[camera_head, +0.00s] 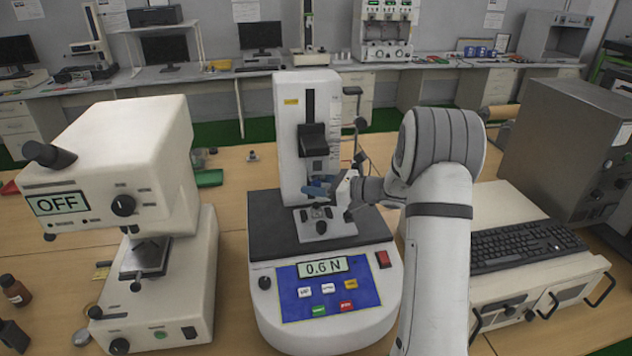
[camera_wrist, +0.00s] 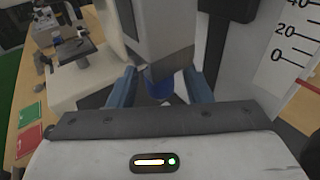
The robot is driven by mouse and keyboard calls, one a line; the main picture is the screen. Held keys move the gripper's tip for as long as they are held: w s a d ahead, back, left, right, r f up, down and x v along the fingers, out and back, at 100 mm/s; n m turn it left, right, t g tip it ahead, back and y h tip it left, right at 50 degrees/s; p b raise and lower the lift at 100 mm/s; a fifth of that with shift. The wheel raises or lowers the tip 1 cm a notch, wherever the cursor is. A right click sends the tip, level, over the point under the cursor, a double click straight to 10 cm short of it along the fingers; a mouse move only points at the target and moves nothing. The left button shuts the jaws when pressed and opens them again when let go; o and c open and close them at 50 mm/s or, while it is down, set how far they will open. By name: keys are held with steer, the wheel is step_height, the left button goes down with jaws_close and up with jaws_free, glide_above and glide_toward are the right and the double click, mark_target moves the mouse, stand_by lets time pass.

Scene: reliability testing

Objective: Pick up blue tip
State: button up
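The blue tip (camera_wrist: 158,84) shows in the wrist view below the grey-white head of the force tester, and its upper part is hidden by that head. My gripper (camera_wrist: 162,74) has two blue fingers, one on each side of the tip, with a visible gap to each. It is open and holds nothing. In the head view my gripper (camera_head: 322,189) reaches in from the right at the front of the force tester (camera_head: 293,112), above its small metal plate. There I cannot tell the tip from the blue fingers.
The tester's display reads 0.6 N. A white instrument (camera_head: 120,140) marked OFF stands at left. A keyboard (camera_head: 525,245) on a white unit and a grey metal box (camera_head: 570,140) are at right. A small brown bottle (camera_head: 15,290) stands at the left edge.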

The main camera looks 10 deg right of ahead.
steer(key=c, duration=0.9)
steer(key=shift+b, duration=0.35)
